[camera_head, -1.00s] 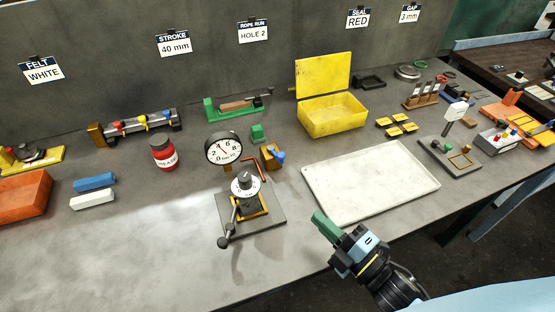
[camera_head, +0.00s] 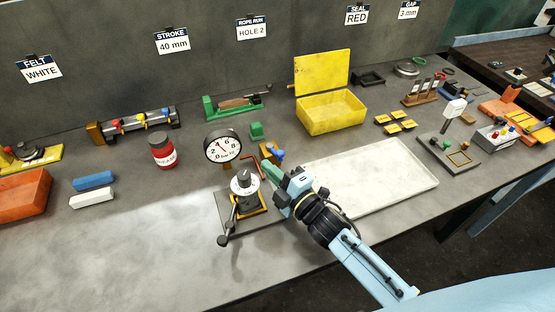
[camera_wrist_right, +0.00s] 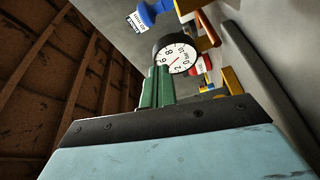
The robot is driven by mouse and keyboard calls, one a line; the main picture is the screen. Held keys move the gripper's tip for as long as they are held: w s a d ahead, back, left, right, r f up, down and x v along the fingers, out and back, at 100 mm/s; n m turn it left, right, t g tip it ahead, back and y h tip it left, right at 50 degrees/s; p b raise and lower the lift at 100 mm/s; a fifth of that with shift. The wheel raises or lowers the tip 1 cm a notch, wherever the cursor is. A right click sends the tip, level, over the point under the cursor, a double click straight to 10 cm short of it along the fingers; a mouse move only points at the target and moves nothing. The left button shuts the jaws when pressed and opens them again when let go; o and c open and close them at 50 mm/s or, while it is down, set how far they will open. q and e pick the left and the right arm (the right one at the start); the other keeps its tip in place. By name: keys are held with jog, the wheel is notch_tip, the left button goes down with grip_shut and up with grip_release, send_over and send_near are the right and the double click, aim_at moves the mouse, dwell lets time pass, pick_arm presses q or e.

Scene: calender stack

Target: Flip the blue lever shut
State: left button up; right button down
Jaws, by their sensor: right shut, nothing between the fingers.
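The blue lever (camera_head: 276,153) is small and stands up on a brass-coloured block (camera_head: 266,150), just right of the dial gauge (camera_head: 223,146). Blue also shows large at the top of the right wrist view, and I take it to be the lever (camera_wrist_right: 150,12). My right gripper (camera_head: 272,172) has green fingers, shut and empty, just below the lever and block in the head view. I cannot tell whether it touches them. The green fingers (camera_wrist_right: 157,87) also show in the right wrist view, pointing towards the gauge (camera_wrist_right: 175,55). My left gripper is not in view.
A black post fixture with a ball-ended handle (camera_head: 244,186) stands left of my right gripper. A white tray (camera_head: 400,205) lies to its right. A yellow open box (camera_head: 331,113) and a small green block (camera_head: 256,130) are behind. The front left of the bench is clear.

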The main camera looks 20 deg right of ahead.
jog(key=x, duration=0.3)
jog(key=shift+w, duration=0.2)
jog(key=d, duration=0.2)
jog(key=shift+s+d+f, duration=0.1)
jog(key=shift+d+f, duration=0.2)
jog(key=shift+d, duration=0.1)
jog(key=shift+d+f, duration=0.15)
jog(key=shift+d, duration=0.35)
jog(key=shift+d, duration=1.15)
jog(key=shift+a, duration=0.1)
notch_tip(320, 180, up, 10)
jog(key=p, duration=0.2)
jog(key=shift+p, duration=0.3)
